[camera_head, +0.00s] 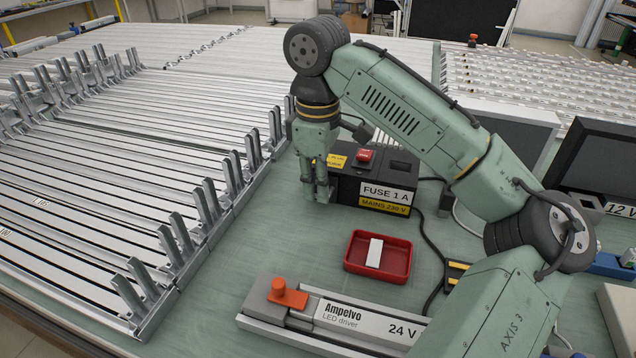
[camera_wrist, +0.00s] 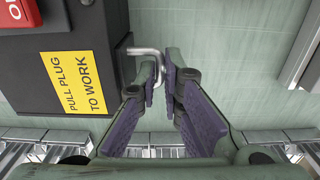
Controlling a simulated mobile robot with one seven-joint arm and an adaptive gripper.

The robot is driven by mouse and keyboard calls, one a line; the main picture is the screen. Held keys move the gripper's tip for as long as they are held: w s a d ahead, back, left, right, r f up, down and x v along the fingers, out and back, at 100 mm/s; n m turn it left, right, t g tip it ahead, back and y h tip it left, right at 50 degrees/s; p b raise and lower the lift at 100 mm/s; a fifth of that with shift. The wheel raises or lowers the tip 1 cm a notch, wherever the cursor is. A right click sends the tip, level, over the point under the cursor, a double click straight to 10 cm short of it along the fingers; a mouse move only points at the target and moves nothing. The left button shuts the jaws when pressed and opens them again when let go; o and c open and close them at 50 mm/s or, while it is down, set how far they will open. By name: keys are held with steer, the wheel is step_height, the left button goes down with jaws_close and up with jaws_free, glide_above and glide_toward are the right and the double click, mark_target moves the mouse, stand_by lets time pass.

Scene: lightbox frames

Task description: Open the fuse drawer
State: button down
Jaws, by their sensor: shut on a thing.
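The black mains box (camera_head: 345,188) carries a "FUSE 1 A" label and a "MAINS 230 V" label, and has a red switch on top. It also shows at the left of the wrist view (camera_wrist: 60,55). A bent metal handle (camera_wrist: 143,51) sticks out from the box's side there. My gripper (camera_head: 321,192) is at the left end of the box, pointing down. In the wrist view my gripper (camera_wrist: 160,72) has its fingertips close together around the outer end of the handle, shut on it. I cannot make out the drawer's edges or how far it is out.
A red tray (camera_head: 405,262) with a white piece in it lies in front of the box. The Ampelvo LED driver (camera_head: 345,320) lies nearer. Metal rails with upright clips (camera_head: 205,215) fill the left. A black cable (camera_head: 432,245) runs right of the tray.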

steer(key=shift+r, duration=0.1)
stand_by(0.4)
steer(key=s+p, duration=0.1)
steer(key=s+a+p, duration=0.1)
steer(key=s, duration=0.1)
steer(key=s+p, duration=0.1)
steer(key=s, duration=0.1)
steer(key=shift+s+a, duration=0.15)
steer(key=shift+a, duration=0.15)
steer(key=shift+s+a, duration=0.1)
steer(key=shift+s, duration=0.2)
steer(key=c, duration=2)
jaws_free()
step_height(320, 180, up, 12)
